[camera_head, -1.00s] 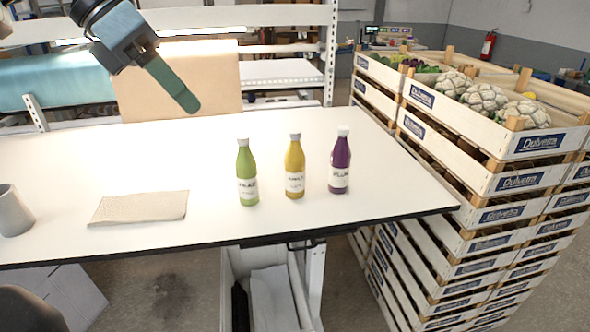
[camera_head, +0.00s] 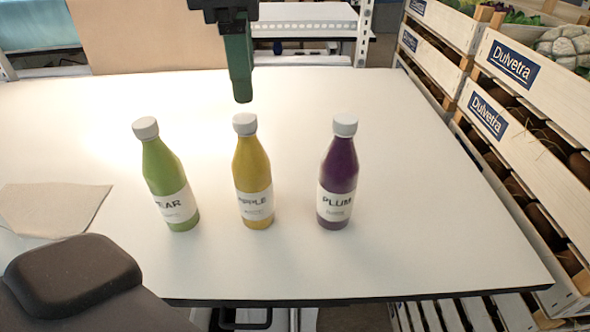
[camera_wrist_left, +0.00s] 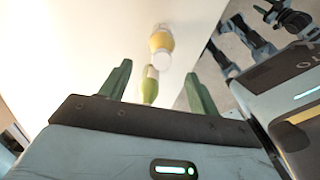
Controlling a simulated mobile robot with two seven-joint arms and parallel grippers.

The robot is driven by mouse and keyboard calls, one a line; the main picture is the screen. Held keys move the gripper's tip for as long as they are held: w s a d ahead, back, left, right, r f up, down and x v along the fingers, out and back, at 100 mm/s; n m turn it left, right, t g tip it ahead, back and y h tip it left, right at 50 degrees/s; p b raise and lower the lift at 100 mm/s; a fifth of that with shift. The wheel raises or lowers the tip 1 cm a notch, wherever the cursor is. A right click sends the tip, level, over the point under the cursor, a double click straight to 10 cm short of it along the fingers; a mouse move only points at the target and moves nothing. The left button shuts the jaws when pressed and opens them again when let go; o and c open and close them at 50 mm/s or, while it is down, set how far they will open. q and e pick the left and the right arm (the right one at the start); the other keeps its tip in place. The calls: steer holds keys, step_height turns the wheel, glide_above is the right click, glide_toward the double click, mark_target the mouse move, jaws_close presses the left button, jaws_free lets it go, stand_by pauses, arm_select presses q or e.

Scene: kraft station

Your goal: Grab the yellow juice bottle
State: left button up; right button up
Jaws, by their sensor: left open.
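The yellow bottle (camera_head: 251,172), labelled apple and capped white, stands upright on the white table between the green bottle (camera_head: 168,180) and the purple bottle (camera_head: 338,180). My left gripper (camera_head: 241,98) points down just above or behind the yellow bottle's cap in the head view, apparently not touching it. In the left wrist view my left gripper (camera_wrist_left: 157,72) is open with its fingers apart. There the yellow bottle (camera_wrist_left: 161,42) lies beyond the fingertips and the green bottle (camera_wrist_left: 149,90) shows between the fingers.
The white table (camera_head: 440,210) is clear between the purple bottle and its right edge. A beige cloth (camera_head: 50,208) lies at the left. Stacked wooden crates (camera_head: 530,150) stand beside the table's right edge. A brown board (camera_head: 150,40) stands behind.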

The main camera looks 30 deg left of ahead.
mark_target(245, 117)
arm_select(q)
steer(key=shift+s+f+b, duration=0.2)
steer(key=shift+f+b, duration=0.1)
steer(key=shift+f, duration=0.4)
steer(key=shift+s, duration=0.25)
steer(key=shift+w+d, duration=0.1)
steer(key=shift+w+f, duration=0.1)
steer(key=shift+w, duration=0.15)
steer(key=shift+f, duration=0.15)
steer(key=shift+s+f, duration=0.2)
steer(key=shift+f, duration=0.85)
steer(key=shift+w+f, duration=0.1)
steer(key=shift+f, duration=0.15)
step_height(245, 117, down, 5)
steer(key=shift+r, duration=0.1)
arm_select(e)
steer(key=shift+s+a+f, duration=0.15)
steer(key=shift+s+f, duration=0.25)
steer(key=shift+s, duration=0.05)
arm_select(q)
jaws_close()
arm_select(e)
steer(key=shift+r, duration=0.15)
